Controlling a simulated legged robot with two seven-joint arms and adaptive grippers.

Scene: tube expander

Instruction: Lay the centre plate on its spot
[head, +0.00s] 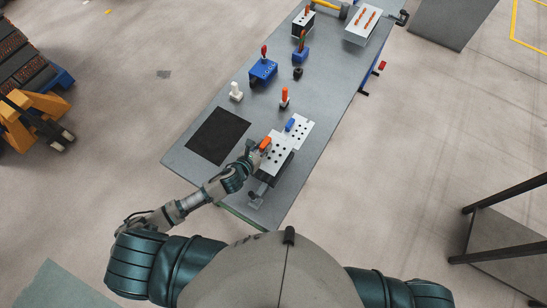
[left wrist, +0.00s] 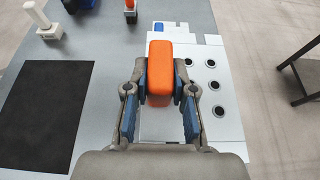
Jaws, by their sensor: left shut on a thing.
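My left gripper (head: 259,148) is at the near part of the table, over the left edge of a white plate with dark holes (head: 278,151). In the left wrist view the gripper (left wrist: 160,88) is shut on an orange block-shaped handle (left wrist: 160,65). The white plate (left wrist: 213,112) shows right below and beside it. I cannot tell whether the handle is fixed to this plate or which plate is the centre one. Another white holed plate (head: 300,131) lies just beyond, with a blue block (head: 290,124) by its left edge. My right gripper is not in view.
A black mat (head: 217,136) lies to the left on the grey table. A white post (head: 236,91), an orange-handled tool (head: 284,97) and a blue fixture (head: 263,70) stand farther back. A white tray with orange pieces (head: 363,25) is at the far end.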

